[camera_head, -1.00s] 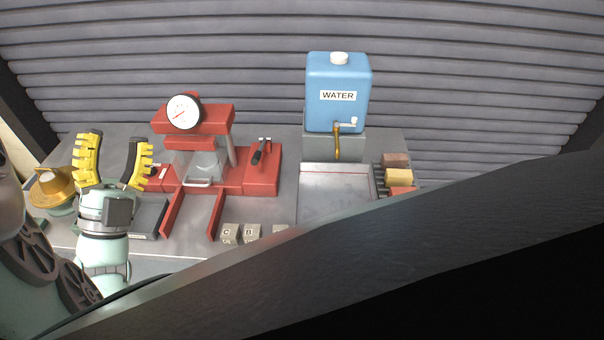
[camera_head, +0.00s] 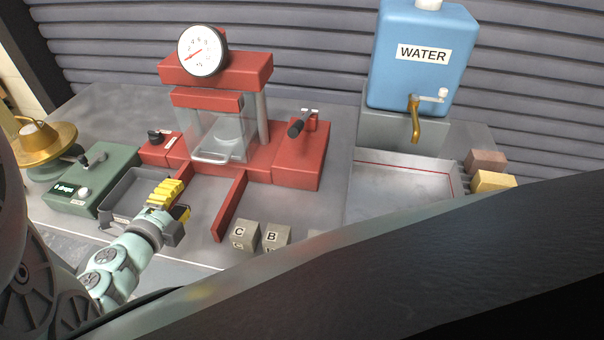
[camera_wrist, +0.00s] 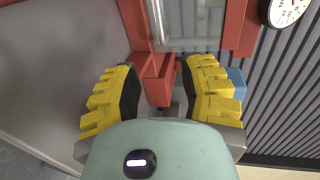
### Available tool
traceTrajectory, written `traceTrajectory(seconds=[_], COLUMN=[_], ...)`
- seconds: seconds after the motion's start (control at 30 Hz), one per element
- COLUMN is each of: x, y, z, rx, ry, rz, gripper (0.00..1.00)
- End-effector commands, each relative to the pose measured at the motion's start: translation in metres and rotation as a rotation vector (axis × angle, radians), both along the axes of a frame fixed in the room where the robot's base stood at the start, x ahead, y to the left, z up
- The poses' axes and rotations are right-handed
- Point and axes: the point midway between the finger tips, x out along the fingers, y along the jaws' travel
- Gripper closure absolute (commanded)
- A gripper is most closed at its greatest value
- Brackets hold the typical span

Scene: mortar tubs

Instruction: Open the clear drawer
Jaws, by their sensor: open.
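The clear drawer (camera_head: 230,134) sits in the red press (camera_head: 215,73), between its posts, with a pale bar handle (camera_head: 208,159) on its front. In the wrist view the clear drawer (camera_wrist: 198,22) and its handle (camera_wrist: 158,22) show at the top, beyond the fingertips. My gripper (camera_head: 174,198) is in front of the press, near the left red rail and below the handle in the head view. Its yellow-backed fingers (camera_wrist: 160,78) are spread apart with nothing between them, and do not touch the handle.
Two red rails (camera_head: 230,206) extend forward from the press. Lettered blocks (camera_head: 245,235) stand to the right. A grey tray (camera_head: 128,192) and green box (camera_head: 92,178) lie left. The blue water tank (camera_head: 420,60) stands at back right. A dark beam hides the lower right.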

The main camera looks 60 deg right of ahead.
Motion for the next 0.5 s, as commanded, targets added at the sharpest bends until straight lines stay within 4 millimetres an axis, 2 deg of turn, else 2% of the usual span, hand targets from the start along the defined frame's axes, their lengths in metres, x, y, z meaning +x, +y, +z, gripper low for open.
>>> traceTrajectory(seconds=[0.17,0.5], x=[0.006,0.025], y=[-0.015,-0.062], z=[0.000,-0.011], rx=[-0.003,-0.006], ry=[-0.001,0.000], rz=[-0.003,-0.002], gripper=[0.59,0.59])
